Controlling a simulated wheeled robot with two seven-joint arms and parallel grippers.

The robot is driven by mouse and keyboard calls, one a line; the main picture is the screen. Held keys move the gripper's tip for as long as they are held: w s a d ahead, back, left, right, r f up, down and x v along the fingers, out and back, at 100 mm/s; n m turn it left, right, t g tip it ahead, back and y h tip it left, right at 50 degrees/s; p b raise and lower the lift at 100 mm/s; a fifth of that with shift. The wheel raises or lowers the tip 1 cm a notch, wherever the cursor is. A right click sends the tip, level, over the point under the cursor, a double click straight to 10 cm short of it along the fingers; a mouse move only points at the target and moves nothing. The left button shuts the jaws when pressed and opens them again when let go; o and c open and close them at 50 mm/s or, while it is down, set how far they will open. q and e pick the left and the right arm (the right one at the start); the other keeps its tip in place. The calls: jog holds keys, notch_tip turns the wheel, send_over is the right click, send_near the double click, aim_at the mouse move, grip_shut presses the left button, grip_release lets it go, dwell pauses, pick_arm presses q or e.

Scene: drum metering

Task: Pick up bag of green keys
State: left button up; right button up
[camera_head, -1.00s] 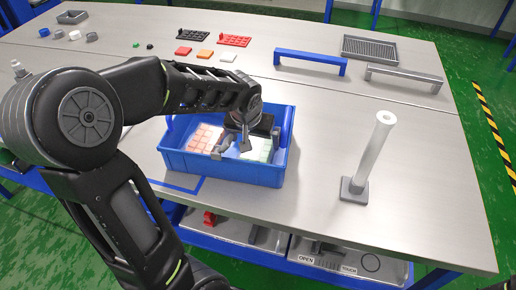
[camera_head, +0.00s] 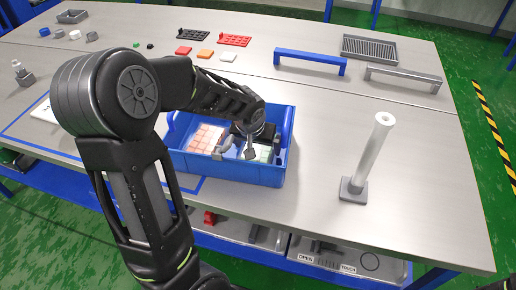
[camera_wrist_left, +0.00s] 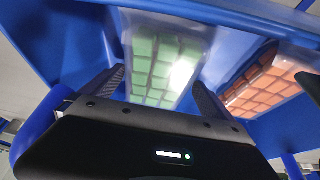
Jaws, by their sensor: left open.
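The bag of green keys (camera_head: 264,152) lies in the right part of the blue bin (camera_head: 232,173), partly hidden by my gripper. In the left wrist view the bag of green keys (camera_wrist_left: 163,66) is a clear bag with rows of green squares, with glare on it. My left gripper (camera_head: 235,150) reaches down into the bin; in the wrist view its open fingers (camera_wrist_left: 160,88) stand on either side of the near end of the green bag. I cannot tell whether they touch it. My right gripper is not in view.
A bag of orange-red keys (camera_head: 206,138) lies beside it in the bin, also in the wrist view (camera_wrist_left: 268,85). The bin walls surround my gripper. A white post on a grey base (camera_head: 366,160) stands to the right.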

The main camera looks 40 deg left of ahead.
aim_at(257, 147)
pick_arm(q)
jog(key=c, duration=1.4)
notch_tip(257, 147, up, 10)
dwell(0.6)
